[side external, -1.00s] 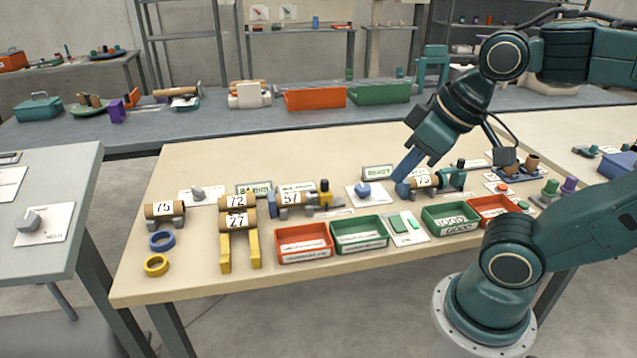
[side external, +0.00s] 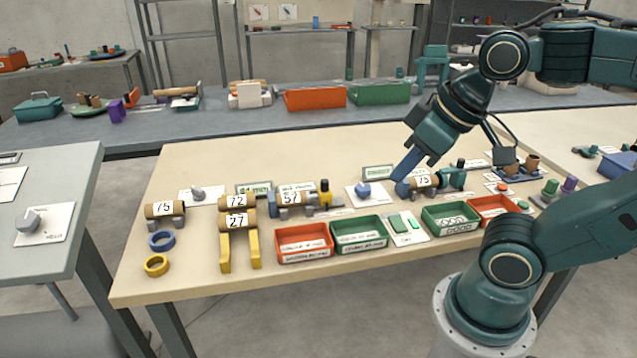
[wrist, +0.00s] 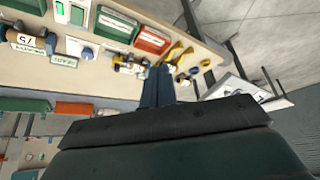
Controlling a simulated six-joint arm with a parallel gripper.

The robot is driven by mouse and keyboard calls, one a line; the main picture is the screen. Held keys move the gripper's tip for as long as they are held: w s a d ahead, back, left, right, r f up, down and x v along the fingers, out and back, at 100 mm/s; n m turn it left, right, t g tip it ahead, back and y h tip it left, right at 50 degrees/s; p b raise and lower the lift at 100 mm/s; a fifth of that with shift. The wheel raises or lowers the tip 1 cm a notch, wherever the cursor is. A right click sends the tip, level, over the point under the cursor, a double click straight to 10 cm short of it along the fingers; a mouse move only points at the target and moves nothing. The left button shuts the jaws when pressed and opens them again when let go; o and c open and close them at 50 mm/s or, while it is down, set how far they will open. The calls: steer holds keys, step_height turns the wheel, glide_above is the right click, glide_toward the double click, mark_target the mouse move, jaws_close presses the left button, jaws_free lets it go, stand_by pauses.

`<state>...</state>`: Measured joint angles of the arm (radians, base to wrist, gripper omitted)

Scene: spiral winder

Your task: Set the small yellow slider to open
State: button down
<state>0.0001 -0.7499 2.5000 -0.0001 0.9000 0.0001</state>
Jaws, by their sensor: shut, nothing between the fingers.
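A small yellow block with a dark top (side external: 325,191), which looks like the yellow slider, stands at the right end of the winder holding the roll marked 57 (side external: 291,199). I cannot read its open or other setting. My gripper (side external: 397,178) points down with its blue fingers shut and empty. It is to the right of the yellow block and apart from it, above the table near the blue knob (side external: 363,189).
A second winder with a roll marked 75 (side external: 424,181) stands close to the right of my fingers. Red (side external: 304,260) and green (side external: 359,249) trays line the front. A yellow stand (side external: 225,252) holds rolls at left. The table's back strip is clear.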

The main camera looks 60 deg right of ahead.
steer(key=c, duration=1.3)
jaws_free()
steer(key=shift+w+r, duration=0.1)
steer(key=shift+w, duration=0.05)
steer(key=shift+o, duration=0.2)
steer(key=shift+w+d+r, duration=0.1)
steer(key=shift+w+d, duration=0.05)
steer(key=shift+w, duration=0.1)
steer(key=n+g, duration=0.2)
steer(key=g, duration=0.4)
glide_above(325, 180)
step_height(325, 180, down, 10)
steer(key=f, duration=0.1)
steer(key=shift+r, duration=0.2)
steer(key=shift+f, duration=0.1)
step_height(325, 180, down, 14)
steer(key=shift+r, duration=0.25)
